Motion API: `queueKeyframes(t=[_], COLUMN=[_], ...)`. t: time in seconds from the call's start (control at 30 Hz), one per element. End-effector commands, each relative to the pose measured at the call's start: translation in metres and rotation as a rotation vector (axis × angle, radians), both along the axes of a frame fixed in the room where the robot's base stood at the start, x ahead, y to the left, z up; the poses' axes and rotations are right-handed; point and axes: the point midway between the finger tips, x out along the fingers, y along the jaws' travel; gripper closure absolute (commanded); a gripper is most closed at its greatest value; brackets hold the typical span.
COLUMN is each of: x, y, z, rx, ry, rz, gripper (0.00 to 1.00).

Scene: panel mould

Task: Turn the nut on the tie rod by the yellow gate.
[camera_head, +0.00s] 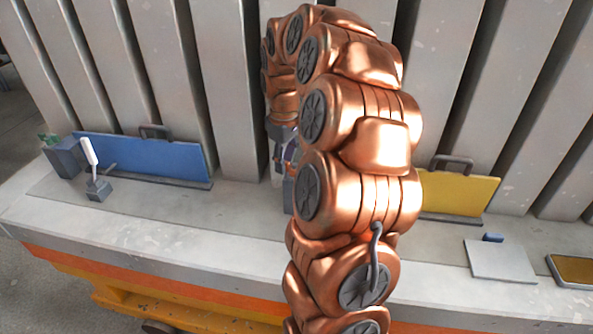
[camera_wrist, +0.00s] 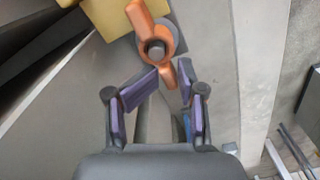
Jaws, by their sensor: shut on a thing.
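The orange nut (camera_wrist: 143,22) shows in the wrist view, with one wing pointing up and one pointing down toward me. It sits around the grey end of the tie rod (camera_wrist: 156,50). My gripper (camera_wrist: 171,76) has its purple-padded fingertips on either side of the lower wing and is shut on it. The yellow gate (camera_wrist: 108,14) is just beyond the nut at upper left. In the head view the yellow gate (camera_head: 458,194) stands right of my copper arm, which hides the nut and most of my gripper.
A blue gate (camera_head: 150,158) and a small grey block with a white lever (camera_head: 90,152) stand at the left of the ledge. Tall grey panels rise behind. The front ledge at left is clear.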

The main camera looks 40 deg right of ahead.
Motion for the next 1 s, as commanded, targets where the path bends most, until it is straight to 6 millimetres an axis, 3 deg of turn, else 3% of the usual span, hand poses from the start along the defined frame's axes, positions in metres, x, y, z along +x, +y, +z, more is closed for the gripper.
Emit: queueKeyframes(t=[0.2, 0.53, 0.87, 1.0], x=[0.002, 0.001, -0.001, -0.002], y=[0.002, -0.012, -0.017, -0.022], z=[-0.003, -0.003, -0.001, -0.005], rx=[0.010, 0.006, -0.001, -0.004], ry=[-0.004, -0.010, -0.009, -0.010], rz=[-0.021, -0.302, -0.328, -0.436], gripper=[1.00, 1.00, 1.00, 1.00])
